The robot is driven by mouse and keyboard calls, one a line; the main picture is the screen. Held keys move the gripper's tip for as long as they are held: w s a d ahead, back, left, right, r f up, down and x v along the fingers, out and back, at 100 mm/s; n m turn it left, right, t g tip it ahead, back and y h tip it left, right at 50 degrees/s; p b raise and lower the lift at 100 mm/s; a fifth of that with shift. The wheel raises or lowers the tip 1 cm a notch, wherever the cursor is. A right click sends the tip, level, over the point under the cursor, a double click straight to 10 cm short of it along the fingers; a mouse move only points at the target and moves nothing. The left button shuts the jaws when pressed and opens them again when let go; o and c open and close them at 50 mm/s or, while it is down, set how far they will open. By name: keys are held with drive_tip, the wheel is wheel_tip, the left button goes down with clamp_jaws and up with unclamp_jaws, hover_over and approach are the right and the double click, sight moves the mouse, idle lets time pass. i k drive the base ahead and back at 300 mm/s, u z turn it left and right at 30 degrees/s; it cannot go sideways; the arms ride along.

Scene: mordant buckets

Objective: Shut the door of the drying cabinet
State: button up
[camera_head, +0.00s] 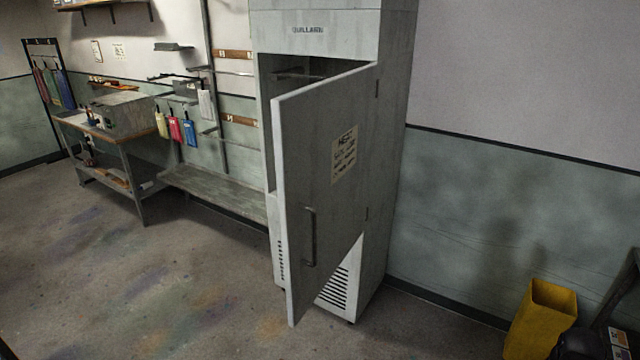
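The drying cabinet (340,30) is a tall grey cabinet against the wall, with a name plate at its top and a vent grille low on its front. Its door (325,225) stands open, swung out from hinges on the right side. The door carries a paper notice (344,154) and a vertical bar handle (309,237) near its free edge. A dark interior with a rail shows in the gap at upper left; the door hides most of the inside.
Left of the cabinet are a low bench (215,192), shelves with hanging coloured tags, and a worktable (118,142) holding a grey box. A yellow bin (541,318) stands at lower right beside dark items. The stained floor (180,290) in front of the door is clear.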

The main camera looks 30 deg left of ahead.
sight(323, 130)
drive_tip(key=u, duration=0.55)
drive_tip(key=i, duration=0.6)
drive_tip(key=u, duration=0.7)
drive_tip(key=i, duration=0.9)
drive_tip(key=z, duration=0.75)
drive_tip(key=k, duration=1.15)
